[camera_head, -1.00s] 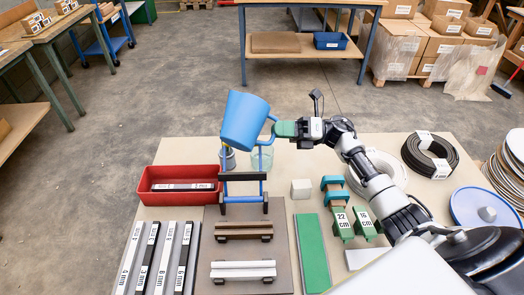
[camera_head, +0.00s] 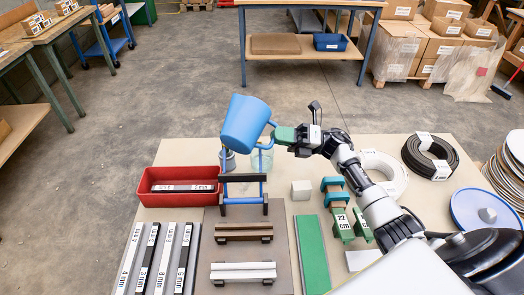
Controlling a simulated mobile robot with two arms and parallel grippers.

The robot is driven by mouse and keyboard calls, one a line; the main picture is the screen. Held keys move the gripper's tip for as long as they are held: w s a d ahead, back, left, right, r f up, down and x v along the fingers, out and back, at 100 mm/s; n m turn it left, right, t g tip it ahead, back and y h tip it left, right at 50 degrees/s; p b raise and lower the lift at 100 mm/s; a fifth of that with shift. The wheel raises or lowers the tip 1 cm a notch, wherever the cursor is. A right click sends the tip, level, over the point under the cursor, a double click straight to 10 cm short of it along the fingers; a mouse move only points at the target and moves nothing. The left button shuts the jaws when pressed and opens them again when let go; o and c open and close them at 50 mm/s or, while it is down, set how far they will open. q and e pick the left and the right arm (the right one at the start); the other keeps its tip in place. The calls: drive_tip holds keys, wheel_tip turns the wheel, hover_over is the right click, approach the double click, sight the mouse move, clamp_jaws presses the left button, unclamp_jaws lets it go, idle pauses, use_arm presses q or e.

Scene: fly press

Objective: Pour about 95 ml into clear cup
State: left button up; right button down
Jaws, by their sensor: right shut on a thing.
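A blue jug (camera_head: 243,123) hangs above the table, leaning with its top to the right. My right gripper (camera_head: 283,134) is shut on its handle, at the jug's right side. The clear cup (camera_head: 262,160), pale green and see-through, stands just below and right of the jug, partly hidden behind a blue stand. I cannot see the liquid level in the cup or inside the jug, and no stream shows. My left gripper is not in view.
A blue stand (camera_head: 243,178) and a small grey cup (camera_head: 228,160) are close by the clear cup. A red bin (camera_head: 150,196) is at the left, a white block (camera_head: 301,190) and a green strip (camera_head: 312,250) at the right. Cable coils (camera_head: 430,155) lie farther right.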

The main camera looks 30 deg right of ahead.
drive_tip(key=shift+s+a, duration=0.2)
drive_tip(key=shift+a, duration=0.15)
drive_tip(key=shift+w+r+m+t, duration=0.1)
drive_tip(key=shift+w+m+t, duration=0.05)
drive_tip(key=shift+m+t, duration=0.3)
idle(0.8)
drive_tip(key=shift+w+d+r+m+t+y, duration=0.1)
drive_tip(key=shift+d+m+t+y, duration=0.15)
drive_tip(key=shift+m, duration=0.3)
idle(0.5)
drive_tip(key=shift+a+b, duration=0.2)
drive_tip(key=shift+b, duration=0.1)
